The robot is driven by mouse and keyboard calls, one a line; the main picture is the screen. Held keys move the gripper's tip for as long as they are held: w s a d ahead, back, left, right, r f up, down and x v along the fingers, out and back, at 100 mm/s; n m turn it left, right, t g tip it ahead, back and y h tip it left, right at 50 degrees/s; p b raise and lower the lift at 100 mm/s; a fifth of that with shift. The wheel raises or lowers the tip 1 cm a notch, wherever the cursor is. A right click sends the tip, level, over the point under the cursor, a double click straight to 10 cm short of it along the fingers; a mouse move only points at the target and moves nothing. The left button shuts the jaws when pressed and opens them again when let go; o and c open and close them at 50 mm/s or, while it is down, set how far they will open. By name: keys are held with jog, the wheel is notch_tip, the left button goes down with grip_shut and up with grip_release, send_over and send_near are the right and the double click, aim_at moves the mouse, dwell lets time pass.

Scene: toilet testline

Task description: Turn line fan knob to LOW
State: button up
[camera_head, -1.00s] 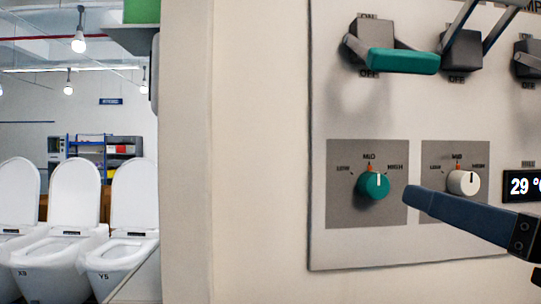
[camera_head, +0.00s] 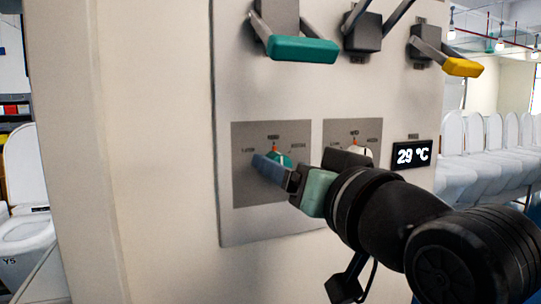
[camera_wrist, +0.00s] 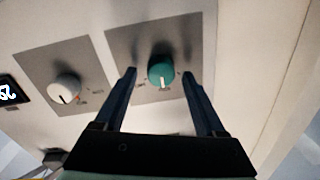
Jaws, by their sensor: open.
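A teal knob (camera_head: 284,158) sits on a grey square plate (camera_head: 245,190) on the wall panel, partly hidden by my gripper in the head view. In the wrist view the teal knob (camera_wrist: 161,72) shows between my fingers, its white pointer toward the picture's bottom. Labels around it are too blurred to read surely. My gripper (camera_head: 272,166) is open; in the wrist view its two fingers (camera_wrist: 160,76) stand on either side of the knob with visible gaps. A white knob (camera_wrist: 65,89) is on the neighbouring plate; in the head view it is mostly hidden behind my gripper.
Above are levers with teal (camera_head: 303,49) and yellow (camera_head: 463,67) handles, and another black-based lever (camera_head: 363,32) between them. A 29 °C display (camera_head: 411,154) is at right of the knobs. Bare wall (camera_head: 155,160) lies left of the panel. Toilets stand beyond both sides.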

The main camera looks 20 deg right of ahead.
jog(key=shift+w+a, duration=0.1)
jog(key=shift+w, duration=0.2)
jog(key=shift+c, duration=0.3)
grip_shut()
jog(key=shift+f+n+b, duration=0.1)
jog(key=shift+n+b, duration=0.2)
jog(key=shift+n, duration=0.1)
jog(key=n+b, duration=0.5)
jog(key=n, duration=0.6)
jog(key=shift+s+a+b, duration=0.1)
jog(key=shift+b, duration=0.25)
